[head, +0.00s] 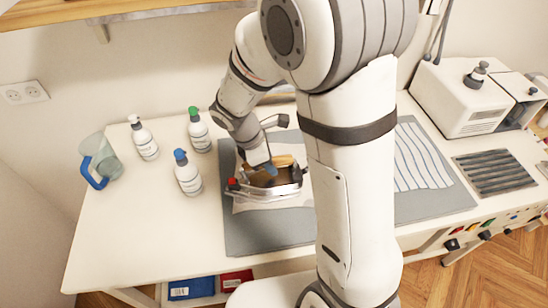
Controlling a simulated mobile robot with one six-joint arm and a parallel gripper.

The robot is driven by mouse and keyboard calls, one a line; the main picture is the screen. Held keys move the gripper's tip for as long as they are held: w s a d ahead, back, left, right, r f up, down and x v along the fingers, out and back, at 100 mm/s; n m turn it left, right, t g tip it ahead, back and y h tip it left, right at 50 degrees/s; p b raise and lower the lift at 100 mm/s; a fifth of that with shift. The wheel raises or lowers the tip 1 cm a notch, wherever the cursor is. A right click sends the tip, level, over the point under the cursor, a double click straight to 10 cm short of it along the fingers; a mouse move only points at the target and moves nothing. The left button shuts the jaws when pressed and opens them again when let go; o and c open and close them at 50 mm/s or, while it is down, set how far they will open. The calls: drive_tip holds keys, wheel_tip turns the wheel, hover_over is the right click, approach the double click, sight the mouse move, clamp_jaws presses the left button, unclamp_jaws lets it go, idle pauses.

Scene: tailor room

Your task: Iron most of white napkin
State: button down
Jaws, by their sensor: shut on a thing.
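My gripper (268,166) is shut on the handle of an iron (266,194) with a metallic body. The iron is over a plain pale cloth, which appears to be the white napkin (293,201), on the grey mat (262,235). The iron hides much of the napkin, and my arm hides its right side. I cannot tell whether the iron's soleplate touches the cloth.
A white cloth with dark stripes (422,160) lies on the mat's right part. A white machine (470,98) and a dark ribbed rest (494,172) are at right. The front-left table is clear.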

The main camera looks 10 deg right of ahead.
drive_tip(key=shift+s, duration=2.9)
drive_tip(key=shift+r, duration=0.1)
wheel_tip(320, 180, up, 7)
drive_tip(key=p, duration=0.6)
drive_tip(key=shift+w, duration=0.1)
